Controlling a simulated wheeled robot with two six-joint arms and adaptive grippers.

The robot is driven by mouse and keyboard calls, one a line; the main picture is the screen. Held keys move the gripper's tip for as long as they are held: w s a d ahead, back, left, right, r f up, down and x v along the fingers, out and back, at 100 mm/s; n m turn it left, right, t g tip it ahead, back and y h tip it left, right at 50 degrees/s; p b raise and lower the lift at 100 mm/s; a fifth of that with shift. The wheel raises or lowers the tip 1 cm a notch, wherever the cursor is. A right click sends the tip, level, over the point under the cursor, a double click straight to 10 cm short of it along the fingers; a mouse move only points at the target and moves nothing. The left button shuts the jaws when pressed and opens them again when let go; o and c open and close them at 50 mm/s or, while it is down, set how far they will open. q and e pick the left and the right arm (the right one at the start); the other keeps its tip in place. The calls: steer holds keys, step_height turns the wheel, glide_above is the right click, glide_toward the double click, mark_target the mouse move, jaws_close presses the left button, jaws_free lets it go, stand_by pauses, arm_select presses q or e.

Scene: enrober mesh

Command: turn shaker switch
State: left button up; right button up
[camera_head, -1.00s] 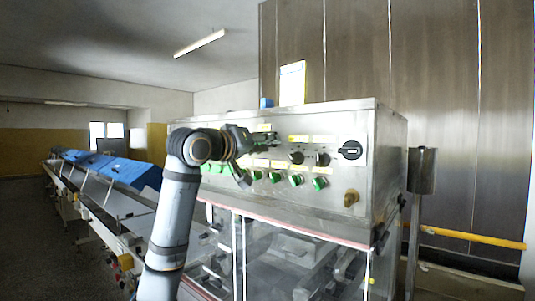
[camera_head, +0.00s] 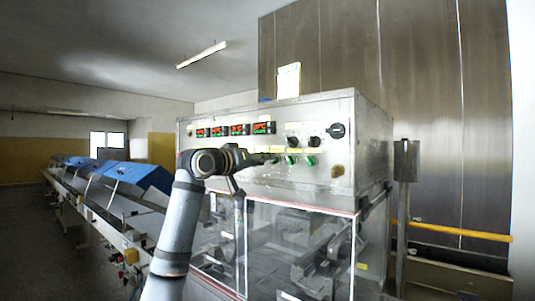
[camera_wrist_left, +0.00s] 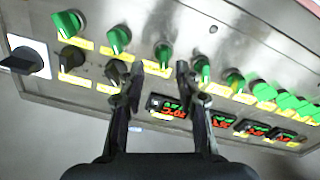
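The metal control panel (camera_head: 350,105) carries a row of green switches (camera_head: 310,160) below black knobs (camera_head: 314,141). I cannot read which label marks the shaker switch. My left gripper (camera_head: 258,177) is in front of the lower panel, by the green row, and hides some of those switches. In the left wrist view, which shows the panel upside down, the left gripper (camera_wrist_left: 159,76) is open with nothing between its fingers. A green switch (camera_wrist_left: 163,54) lies just past the gap between the fingertips; another green switch (camera_wrist_left: 201,69) is beside the right-hand finger. My right gripper is not in view.
Red and green displays (camera_head: 240,129) sit above the switches. A large black rotary switch (camera_head: 336,131) and a brass-coloured fitting (camera_head: 337,171) are at the panel's right. Clear guards (camera_head: 290,225) lie below. A conveyor with blue covers (camera_head: 135,174) runs off left.

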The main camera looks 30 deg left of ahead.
arm_select(q)
steer(key=w, duration=0.3)
steer(key=shift+w+f+p, duration=0.1)
steer(key=shift+f+p, duration=0.1)
steer(key=shift+p, duration=0.15)
jaws_close()
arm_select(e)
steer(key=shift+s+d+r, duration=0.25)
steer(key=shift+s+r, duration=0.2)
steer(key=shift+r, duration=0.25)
